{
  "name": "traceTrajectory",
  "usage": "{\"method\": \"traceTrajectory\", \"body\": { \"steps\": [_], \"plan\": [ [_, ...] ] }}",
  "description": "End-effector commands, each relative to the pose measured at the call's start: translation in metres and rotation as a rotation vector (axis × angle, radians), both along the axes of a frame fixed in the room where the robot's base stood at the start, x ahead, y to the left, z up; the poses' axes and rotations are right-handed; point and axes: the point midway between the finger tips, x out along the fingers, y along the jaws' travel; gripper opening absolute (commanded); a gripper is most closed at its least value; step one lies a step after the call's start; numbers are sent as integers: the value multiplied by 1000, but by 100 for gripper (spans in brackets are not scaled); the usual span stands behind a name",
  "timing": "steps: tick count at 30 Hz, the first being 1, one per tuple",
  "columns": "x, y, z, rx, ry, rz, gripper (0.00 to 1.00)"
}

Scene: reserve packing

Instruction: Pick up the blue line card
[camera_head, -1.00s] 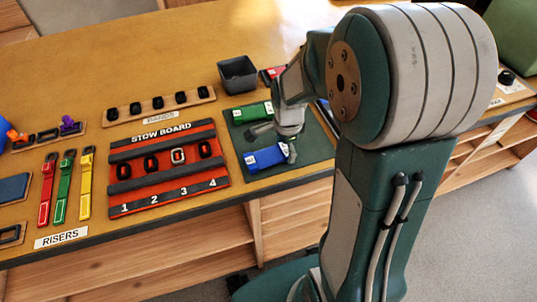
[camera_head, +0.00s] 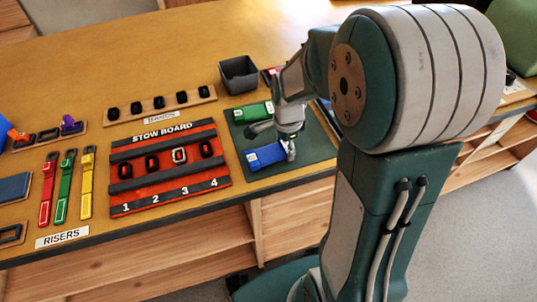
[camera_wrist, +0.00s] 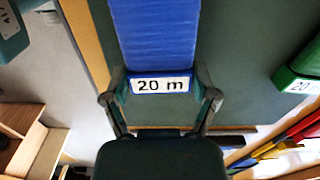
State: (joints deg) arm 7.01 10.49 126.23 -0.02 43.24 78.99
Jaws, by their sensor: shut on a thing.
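The blue line card (camera_head: 263,156) is at the front of the dark green mat (camera_head: 313,150) in the head view. In the wrist view the blue card (camera_wrist: 155,40) runs up between my fingers, its white "20 m" label facing the camera. My gripper (camera_wrist: 160,88) is shut on its labelled end, one finger on each side. In the head view my gripper (camera_head: 287,149) is at the card's right end, partly hidden by my arm. I cannot tell whether the card is clear of the mat.
A green card (camera_head: 253,113) lies behind the blue one. A dark grey bin (camera_head: 239,73) stands behind the mat. Coloured risers (camera_head: 66,188) lie farther left.

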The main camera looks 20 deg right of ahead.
Motion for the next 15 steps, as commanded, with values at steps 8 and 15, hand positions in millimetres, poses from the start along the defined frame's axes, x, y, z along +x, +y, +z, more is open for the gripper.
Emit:
{"method": "traceTrajectory", "body": {
  "steps": [8,15],
  "plan": [
    [0,0,20,0,-2,0,54],
    [0,0,36,0,-1,0,54]
  ]
}}
